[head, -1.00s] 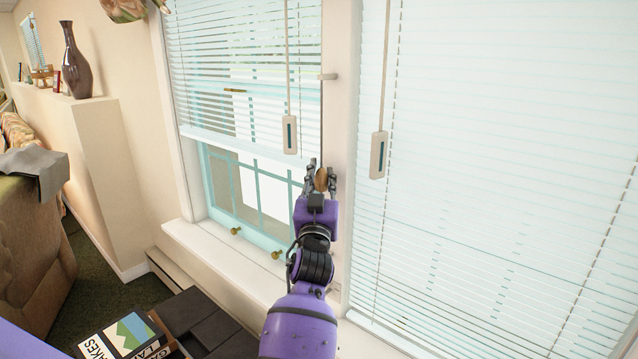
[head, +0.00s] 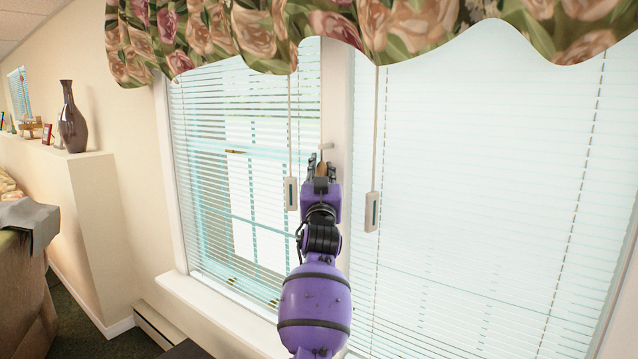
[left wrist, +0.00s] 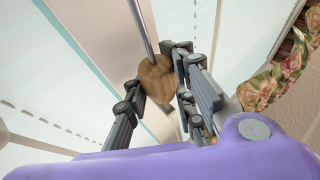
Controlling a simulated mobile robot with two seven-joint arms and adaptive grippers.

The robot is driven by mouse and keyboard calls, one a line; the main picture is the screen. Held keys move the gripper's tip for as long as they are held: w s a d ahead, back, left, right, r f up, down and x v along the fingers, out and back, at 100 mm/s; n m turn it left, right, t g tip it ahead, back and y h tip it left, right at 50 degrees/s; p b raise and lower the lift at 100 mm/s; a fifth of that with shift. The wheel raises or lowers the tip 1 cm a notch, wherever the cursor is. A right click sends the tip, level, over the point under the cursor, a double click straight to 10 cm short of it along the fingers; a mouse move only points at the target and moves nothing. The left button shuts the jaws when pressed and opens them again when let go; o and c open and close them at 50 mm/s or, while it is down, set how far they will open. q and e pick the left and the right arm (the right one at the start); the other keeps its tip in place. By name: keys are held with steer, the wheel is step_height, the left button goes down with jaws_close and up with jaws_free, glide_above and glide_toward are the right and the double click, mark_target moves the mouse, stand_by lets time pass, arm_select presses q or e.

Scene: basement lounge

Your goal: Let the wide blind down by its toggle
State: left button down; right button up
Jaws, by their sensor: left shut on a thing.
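The left-hand blind (head: 200,140) hangs over the window with its slats down to near the sill; the window frame shows through them. Its brown wooden toggle (head: 321,169) is between the fingers of my left gripper (head: 319,166), beside the post between the windows. In the left wrist view the fingers (left wrist: 158,80) are shut on the toggle (left wrist: 157,77), and a thin cord (left wrist: 141,25) runs up from it. A larger, lowered blind (head: 480,200) covers the window at right. My right gripper is not in view.
Pale tags hang on cords left (head: 291,194) and right (head: 372,212) of my gripper. A small bracket (head: 326,147) juts from the post just above it. A floral valance (head: 340,25) hangs overhead. A vase (head: 72,120) stands on the ledge at left.

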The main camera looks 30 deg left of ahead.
arm_select(q)
steer(key=shift+d+r, duration=0.1)
steer(key=shift+r, duration=0.15)
steer(key=c, duration=1.8)
jaws_free()
steer(key=shift+o, duration=0.3)
steer(key=shift+s+d, duration=0.1)
steer(key=shift+s, duration=0.05)
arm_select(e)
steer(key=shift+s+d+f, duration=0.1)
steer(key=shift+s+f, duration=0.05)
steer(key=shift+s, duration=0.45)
arm_select(q)
steer(key=shift+f, duration=0.1)
steer(key=shift+s+f, duration=0.1)
steer(key=shift+f, duration=0.05)
steer(key=v, duration=1.1)
steer(key=shift+s+d, duration=0.25)
steer(key=shift+s, duration=0.1)
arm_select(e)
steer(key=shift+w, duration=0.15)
